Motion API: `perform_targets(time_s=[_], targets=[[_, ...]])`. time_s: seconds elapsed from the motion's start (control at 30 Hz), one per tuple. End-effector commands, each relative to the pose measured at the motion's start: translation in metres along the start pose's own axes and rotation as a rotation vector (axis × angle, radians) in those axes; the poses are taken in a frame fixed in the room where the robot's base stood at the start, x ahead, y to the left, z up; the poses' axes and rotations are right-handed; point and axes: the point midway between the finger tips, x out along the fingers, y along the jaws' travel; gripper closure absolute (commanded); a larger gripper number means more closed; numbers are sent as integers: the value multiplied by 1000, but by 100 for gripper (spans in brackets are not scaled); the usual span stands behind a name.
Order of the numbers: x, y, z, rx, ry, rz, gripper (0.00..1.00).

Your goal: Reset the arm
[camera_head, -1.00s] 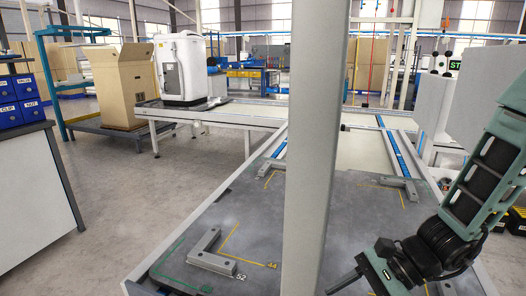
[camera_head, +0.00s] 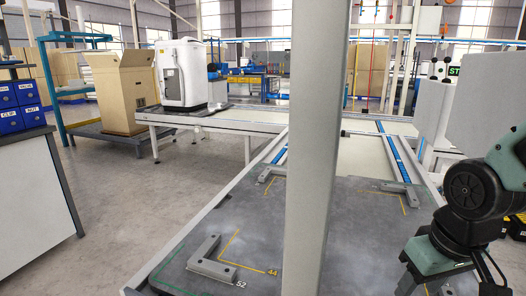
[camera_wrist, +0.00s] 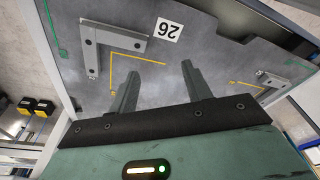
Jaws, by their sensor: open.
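My arm (camera_head: 468,200) is at the right edge of the head view, dark and green, bent over the right side of the grey work table (camera_head: 370,240). In the wrist view my gripper (camera_wrist: 160,70) shows two green-grey fingers standing wide apart with nothing between them. The fingertips cannot be seen in the head view.
A grey pillar (camera_head: 312,150) crosses the middle of the head view. Another bracket (camera_head: 212,262) sits front left on the table. A white machine (camera_head: 183,75) and a cardboard box (camera_head: 122,95) stand back left. The table's middle is bare.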

Motion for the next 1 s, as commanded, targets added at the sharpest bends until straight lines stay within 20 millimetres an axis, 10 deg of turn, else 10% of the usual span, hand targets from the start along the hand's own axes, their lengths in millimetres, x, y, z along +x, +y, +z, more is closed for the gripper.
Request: perform_targets(time_s=[0.43,1.0], targets=[[-29,-141,86,-495,-158,-76,51],[-170,-140,58,-478,-159,-76,51]])
